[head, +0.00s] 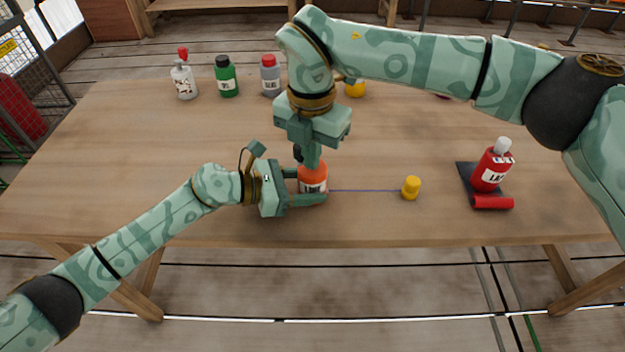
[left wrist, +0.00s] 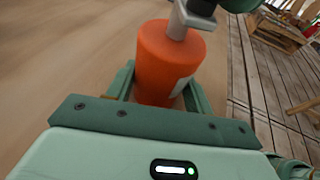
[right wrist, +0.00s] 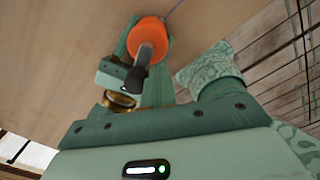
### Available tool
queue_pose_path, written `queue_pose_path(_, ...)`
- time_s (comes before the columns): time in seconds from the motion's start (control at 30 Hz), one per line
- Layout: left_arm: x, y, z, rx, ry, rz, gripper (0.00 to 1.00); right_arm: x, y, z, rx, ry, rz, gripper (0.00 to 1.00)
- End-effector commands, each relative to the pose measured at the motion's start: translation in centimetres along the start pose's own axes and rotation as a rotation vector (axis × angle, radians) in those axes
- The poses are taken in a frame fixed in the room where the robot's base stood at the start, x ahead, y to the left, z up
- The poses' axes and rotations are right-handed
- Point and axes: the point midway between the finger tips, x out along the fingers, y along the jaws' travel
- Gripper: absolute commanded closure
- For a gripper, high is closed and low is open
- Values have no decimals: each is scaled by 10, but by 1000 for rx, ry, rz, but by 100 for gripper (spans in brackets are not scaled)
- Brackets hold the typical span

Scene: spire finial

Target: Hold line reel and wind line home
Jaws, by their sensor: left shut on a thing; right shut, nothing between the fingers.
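An orange reel (head: 313,178) with a white label stands on the table near its front edge. My left gripper (head: 311,187) is shut around its sides, one finger on each side. The reel also shows in the left wrist view (left wrist: 168,62), with a grey crank (left wrist: 184,20) on top. The crank's black knob (right wrist: 135,78) shows in the right wrist view. A thin blue line (head: 365,190) runs straight from the reel to a small yellow cylinder (head: 411,188). My right gripper (head: 312,160) points down just above the reel, shut and empty; whether it touches the crank is unclear.
A red bottle (head: 492,169) stands on a dark mat (head: 465,172) at right, with a red cylinder (head: 493,203) in front. White (head: 184,82), green (head: 226,78) and grey (head: 270,77) bottles and a yellow item (head: 355,89) line the back. The left tabletop is clear.

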Motion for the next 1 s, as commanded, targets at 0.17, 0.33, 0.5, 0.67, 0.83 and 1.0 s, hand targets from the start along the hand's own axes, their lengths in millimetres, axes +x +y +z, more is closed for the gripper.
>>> queue_pose_path(0.17,0,-1,0,0,0,-1,61,0,2,-1,-1,0,1,100)
queue_pose_path(0.33,0,-1,0,0,0,-1,61,0,6,-3,-2,0,1,100)
queue_pose_path(0.5,1,-1,0,0,1,-2,61,0,7,-3,-2,0,1,100)
queue_pose_path(0.67,1,-1,0,1,1,-2,61,0,7,-2,-2,0,1,100)
queue_pose_path(0.83,1,-1,-1,1,1,-2,61,0,10,-3,-2,0,1,100)
queue_pose_path(1.0,1,-1,-1,1,1,-2,61,0,14,-2,-2,-1,1,100)
